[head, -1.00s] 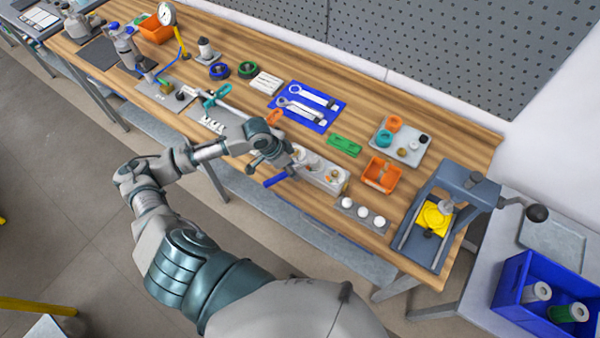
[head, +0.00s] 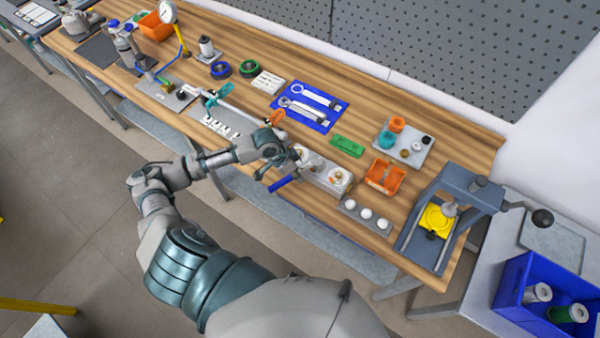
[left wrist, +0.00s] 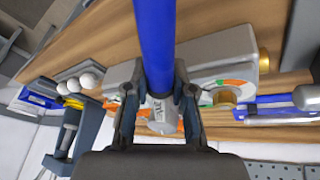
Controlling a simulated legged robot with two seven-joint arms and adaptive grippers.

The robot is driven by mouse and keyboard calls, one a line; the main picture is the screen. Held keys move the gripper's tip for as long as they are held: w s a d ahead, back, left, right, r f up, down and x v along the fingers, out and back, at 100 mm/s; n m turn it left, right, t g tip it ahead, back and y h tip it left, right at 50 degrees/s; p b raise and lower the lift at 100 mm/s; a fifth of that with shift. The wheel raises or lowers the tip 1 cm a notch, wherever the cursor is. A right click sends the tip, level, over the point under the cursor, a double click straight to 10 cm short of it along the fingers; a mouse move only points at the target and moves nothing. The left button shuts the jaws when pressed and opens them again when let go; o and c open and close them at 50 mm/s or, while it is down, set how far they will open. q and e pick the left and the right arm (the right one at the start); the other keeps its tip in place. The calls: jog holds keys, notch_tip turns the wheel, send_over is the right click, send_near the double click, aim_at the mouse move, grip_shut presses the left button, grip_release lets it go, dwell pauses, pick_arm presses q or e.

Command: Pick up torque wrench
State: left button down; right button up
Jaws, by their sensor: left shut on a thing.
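A tool with a blue handle, which I take for the torque wrench (head: 281,184), shows at the front edge of the wooden bench. In the left wrist view its blue handle (left wrist: 153,45) runs from the top edge down between the fingers. My left gripper (head: 285,166) is shut on it, and its fingers also show in the left wrist view (left wrist: 157,100). The rest of the tool is mostly hidden by the gripper and wrist. My right gripper is not in view.
A pale grey block (head: 318,172) with round fittings sits close beside the gripper. A tray of white balls (head: 367,213), an orange bin (head: 384,176) and a grey press (head: 440,218) stand to the right. A blue mat (head: 318,122) with wrenches lies behind.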

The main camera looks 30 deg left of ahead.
aim_at(274, 184)
pick_arm(q)
jog(key=shift+a+f, duration=0.2)
jog(key=shift+a, duration=0.8)
jog(key=shift+r, duration=0.35)
jog(key=r, duration=0.1)
jog(key=s+r, duration=0.1)
jog(key=r, duration=0.1)
jog(key=shift+d+b, duration=0.1)
jog(key=shift+b, duration=0.25)
jog(key=s+a, duration=0.1)
jog(key=s, duration=0.1)
jog(key=s+a, duration=0.2)
jog(key=s+a+b, duration=0.1)
jog(key=s, duration=0.1)
jog(key=shift+s+a+r, duration=0.15)
jog(key=shift+s+a, duration=0.1)
jog(key=shift+s, duration=0.1)
jog(key=s+a+r, duration=0.1)
jog(key=s+a, duration=0.2)
jog(key=s, duration=0.3)
jog(key=shift+s, duration=0.2)
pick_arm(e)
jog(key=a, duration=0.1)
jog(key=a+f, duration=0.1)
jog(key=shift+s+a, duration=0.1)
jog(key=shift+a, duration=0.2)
pick_arm(q)
jog(key=shift+a, duration=0.2)
